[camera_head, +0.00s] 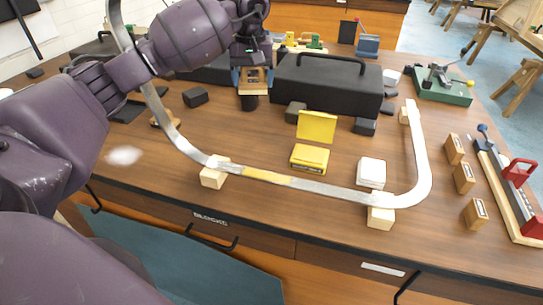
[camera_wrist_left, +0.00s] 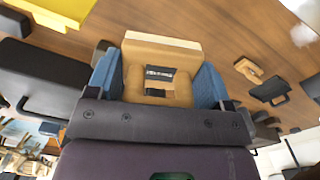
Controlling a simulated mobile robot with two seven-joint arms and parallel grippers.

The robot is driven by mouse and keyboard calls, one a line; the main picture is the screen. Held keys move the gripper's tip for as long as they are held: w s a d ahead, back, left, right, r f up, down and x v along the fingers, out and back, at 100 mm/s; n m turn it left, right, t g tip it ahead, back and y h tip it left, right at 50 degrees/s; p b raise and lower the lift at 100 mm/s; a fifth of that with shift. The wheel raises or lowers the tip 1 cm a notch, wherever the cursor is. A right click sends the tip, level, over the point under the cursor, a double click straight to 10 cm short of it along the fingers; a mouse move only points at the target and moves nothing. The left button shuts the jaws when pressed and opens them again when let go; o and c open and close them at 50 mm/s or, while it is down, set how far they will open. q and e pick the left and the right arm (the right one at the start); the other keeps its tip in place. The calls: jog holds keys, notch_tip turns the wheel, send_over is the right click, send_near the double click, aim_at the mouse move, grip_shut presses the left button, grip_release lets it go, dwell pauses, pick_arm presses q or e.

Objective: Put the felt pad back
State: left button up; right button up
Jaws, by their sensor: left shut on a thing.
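My left gripper (camera_head: 254,82) has blue fingers and hangs at the back of the bench, left of a black toolbox. It is shut on a tan wooden block (camera_wrist_left: 160,55) with a dark, labelled inset facing the left wrist camera. The block also shows between the fingers in the head view (camera_head: 256,77). A dark round thing (camera_head: 249,102) is just below it; I cannot tell whether they touch. I cannot tell for sure which thing is the felt pad. A white pad-like block (camera_head: 371,171) lies inside the bent strip. My right gripper is not in view.
A long bent strip (camera_head: 320,189) rests on pale wooden blocks (camera_head: 214,175) along the front. An open yellow case (camera_head: 310,157), dark blocks (camera_head: 195,97) and the black toolbox (camera_head: 330,86) stand behind it. Small wooden blocks (camera_head: 464,178) and a red-handled clamp (camera_head: 518,172) are at right.

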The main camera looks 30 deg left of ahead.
aim_at(256, 152)
pick_arm(q)
jog(key=shift+w+a+f+n, duration=0.1)
jog(key=shift+f+n, duration=0.1)
jog(key=shift+n, duration=0.2)
notch_tip(256, 152, down, 20)
jog(key=shift+f, duration=0.1)
jog(key=o, duration=0.9)
notch_tip(256, 152, up, 12)
jog(key=shift+a+r, duration=0.1)
jog(key=shift+r, duration=0.1)
dwell(0.8)
